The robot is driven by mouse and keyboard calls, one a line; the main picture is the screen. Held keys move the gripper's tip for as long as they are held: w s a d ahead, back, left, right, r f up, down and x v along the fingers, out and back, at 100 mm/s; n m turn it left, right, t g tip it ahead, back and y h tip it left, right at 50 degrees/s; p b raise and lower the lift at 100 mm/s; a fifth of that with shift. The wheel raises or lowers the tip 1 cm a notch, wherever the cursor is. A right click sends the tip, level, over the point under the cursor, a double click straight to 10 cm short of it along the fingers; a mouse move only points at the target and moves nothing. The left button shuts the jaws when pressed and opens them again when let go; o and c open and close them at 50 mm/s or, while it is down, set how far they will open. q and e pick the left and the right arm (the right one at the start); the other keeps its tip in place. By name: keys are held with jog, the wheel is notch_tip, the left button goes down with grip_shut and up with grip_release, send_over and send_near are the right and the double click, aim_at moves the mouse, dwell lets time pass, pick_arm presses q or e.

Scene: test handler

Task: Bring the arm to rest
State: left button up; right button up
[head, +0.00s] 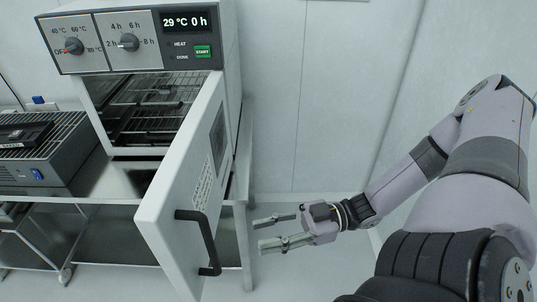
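My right arm (440,165) comes in from the right side of the head view, bent, with its forearm pointing left and down. My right gripper (268,233) is at the end of it, with two fingers apart and nothing between them. It hangs in free space to the right of the open oven door, apart from the black door handle (207,245). My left gripper does not show.
The oven (150,40) stands on a metal table with its door (188,185) swung open toward me. Its display reads 29 °C 0 h. A grey device (45,150) with a ribbed top stands at left. Pale walls lie behind; floor space is free below the gripper.

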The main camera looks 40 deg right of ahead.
dwell(0.4)
jog(key=w+d+f+m+t+h+b, duration=0.1)
jog(key=d+f+m+t+h, duration=0.1)
jog(key=d+f+h, duration=0.7)
jog(key=w+d+f+m+t+h+b, duration=0.1)
jog(key=w+d+f+m+t+h, duration=0.15)
jog(key=d+f, duration=1.15)
jog(key=s+a+f+m+g+h, duration=0.15)
jog(key=s+f, duration=0.25)
jog(key=f, duration=0.6)
jog(key=s+f+m+g+h, duration=0.2)
jog(key=s+f+h, duration=0.15)
jog(key=f, duration=0.55)
jog(key=s+a+f+m+g, duration=0.1)
jog(key=s+a+f+g, duration=0.2)
jog(key=s+a+f, duration=0.35)
jog(key=s+a+f+g, duration=0.2)
jog(key=s+a+f, duration=0.4)
jog(key=s+a, duration=0.1)
jog(key=s+a+f+m+g+b, duration=0.1)
jog(key=s+a+f+g, duration=0.2)
jog(key=s+a+f, duration=0.4)
jog(key=a, duration=0.3)
jog(key=shift+a+f+y, duration=0.2)
jog(key=shift+y, duration=0.15)
jog(key=shift+s, duration=0.1)
